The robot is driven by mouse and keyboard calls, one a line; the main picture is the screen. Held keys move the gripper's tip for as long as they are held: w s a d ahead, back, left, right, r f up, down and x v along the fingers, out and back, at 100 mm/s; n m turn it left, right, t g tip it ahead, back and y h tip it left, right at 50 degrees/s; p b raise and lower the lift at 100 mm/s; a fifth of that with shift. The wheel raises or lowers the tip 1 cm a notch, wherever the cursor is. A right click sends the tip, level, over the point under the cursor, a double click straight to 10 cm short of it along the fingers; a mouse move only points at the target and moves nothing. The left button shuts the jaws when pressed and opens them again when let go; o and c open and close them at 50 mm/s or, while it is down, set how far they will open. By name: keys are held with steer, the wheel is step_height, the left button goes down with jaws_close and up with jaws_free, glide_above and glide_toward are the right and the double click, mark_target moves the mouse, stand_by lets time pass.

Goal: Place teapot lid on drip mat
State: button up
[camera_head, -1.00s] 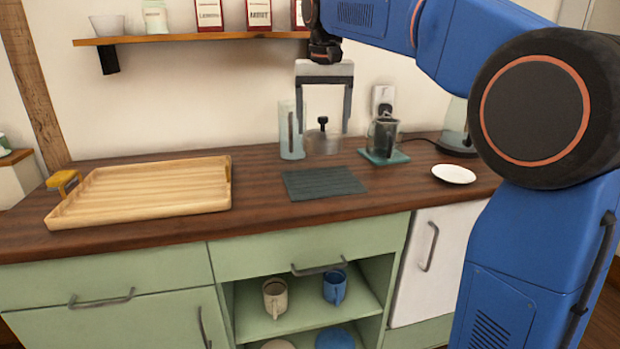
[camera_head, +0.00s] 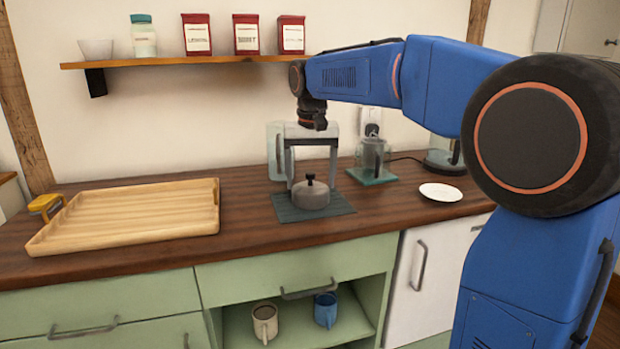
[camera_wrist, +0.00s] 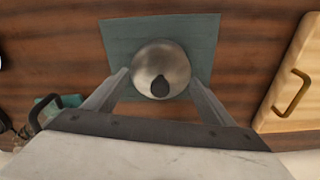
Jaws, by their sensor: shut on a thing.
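The teapot lid (camera_head: 311,196) is a round grey metallic dome with a black knob. It is over the dark teal drip mat (camera_head: 338,204), at or just above its surface; I cannot tell whether it touches. My gripper (camera_head: 311,184) points down and is shut on the lid, one finger on each side. In the wrist view the lid (camera_wrist: 172,58) sits between the fingertips of my gripper (camera_wrist: 160,84), with the mat (camera_wrist: 118,35) showing around it. The lid's underside is hidden.
A wooden tray (camera_head: 130,222) lies at the left. A glass vessel (camera_head: 372,154) stands on a teal pad (camera_head: 374,177) behind right, with a clear container (camera_head: 274,150) behind the mat. A white saucer (camera_head: 441,192) lies right. A shelf (camera_head: 190,61) with tins hangs above.

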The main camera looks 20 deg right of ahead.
mark_target(311, 188)
steer(key=shift+f, duration=0.1)
steer(key=o, duration=1.2)
step_height(311, 188, up, 12)
steer(key=s, duration=0.1)
steer(key=shift+s+a, duration=0.15)
steer(key=shift+s, duration=0.05)
steer(key=s+d+f+n+t, duration=0.1)
steer(key=s+d+f, duration=0.2)
steer(key=s+f, duration=1.1)
steer(key=s+d+f+n+t, duration=0.1)
steer(key=s+d+f, duration=0.3)
steer(key=s+f, duration=1.1)
steer(key=s+t, duration=0.1)
steer(key=s, duration=0.3)
steer(key=shift+d+f, duration=0.15)
steer(key=shift+f, duration=0.05)
steer(key=shift+s, duration=0.1)
